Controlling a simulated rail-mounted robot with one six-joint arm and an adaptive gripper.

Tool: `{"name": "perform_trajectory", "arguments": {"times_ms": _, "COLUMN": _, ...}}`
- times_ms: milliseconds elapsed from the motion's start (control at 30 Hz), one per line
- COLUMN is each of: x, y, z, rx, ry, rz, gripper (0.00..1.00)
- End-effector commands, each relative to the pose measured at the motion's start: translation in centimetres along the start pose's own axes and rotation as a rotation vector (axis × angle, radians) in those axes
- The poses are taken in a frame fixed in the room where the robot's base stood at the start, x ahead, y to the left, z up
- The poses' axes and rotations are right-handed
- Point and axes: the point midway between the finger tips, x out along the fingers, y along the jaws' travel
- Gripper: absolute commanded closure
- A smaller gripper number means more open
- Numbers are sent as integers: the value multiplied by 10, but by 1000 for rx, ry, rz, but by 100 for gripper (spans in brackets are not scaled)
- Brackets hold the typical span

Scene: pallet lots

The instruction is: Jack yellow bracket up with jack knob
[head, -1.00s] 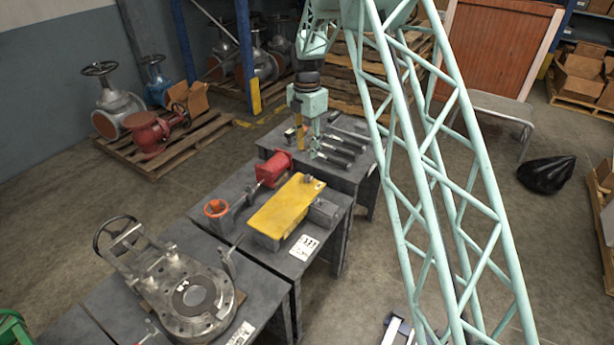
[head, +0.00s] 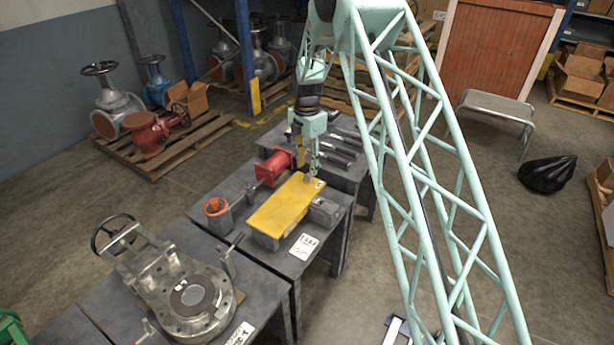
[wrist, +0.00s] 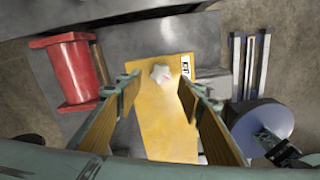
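The yellow bracket (head: 283,208) is a long flat plate on the middle grey table; it also shows in the wrist view (wrist: 165,130). The jack knob (wrist: 160,74) is a small pale grey star-shaped knob at the bracket's far end. My gripper (head: 312,174) points down over that end of the bracket. In the wrist view my gripper (wrist: 158,90) is open, with one finger on each side of the bracket. The knob shows in the gap, slightly beyond the fingertips, and I see no contact. The exact height of the fingertips above the knob is hard to tell.
A grey block (head: 323,211) sits close on the right. Dark cylindrical tools (head: 345,145) lie on the table behind.

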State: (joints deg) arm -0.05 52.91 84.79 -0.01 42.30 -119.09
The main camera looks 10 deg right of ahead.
Motion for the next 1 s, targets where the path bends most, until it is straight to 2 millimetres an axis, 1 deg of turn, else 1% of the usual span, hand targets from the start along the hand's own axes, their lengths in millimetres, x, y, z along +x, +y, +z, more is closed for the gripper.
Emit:
{"name": "perform_trajectory", "arguments": {"times_ms": 33, "x": 8, "y": 0, "z": 0, "rx": 0, "ry": 1, "rz": -1, "gripper": 65}}
{"name": "perform_trajectory", "arguments": {"times_ms": 200, "x": 28, "y": 0, "z": 0, "rx": 0, "ry": 0, "rz": -1, "gripper": 65}}
{"name": "perform_trajectory", "arguments": {"times_ms": 400, "x": 42, "y": 0, "z": 0, "rx": 0, "ry": 0, "rz": 0, "gripper": 65}}
{"name": "perform_trajectory", "arguments": {"times_ms": 533, "x": 46, "y": 0, "z": 0, "rx": 0, "ry": 0, "rz": 0, "gripper": 65}}
{"name": "perform_trajectory", "arguments": {"times_ms": 833, "x": 46, "y": 0, "z": 0, "rx": 0, "ry": 0, "rz": 0, "gripper": 65}}
{"name": "perform_trajectory", "arguments": {"times_ms": 867, "x": 46, "y": 0, "z": 0, "rx": 0, "ry": 0, "rz": 0, "gripper": 66}}
{"name": "perform_trajectory", "arguments": {"times_ms": 1000, "x": 46, "y": 0, "z": 0, "rx": 0, "ry": 0, "rz": 0, "gripper": 78}}
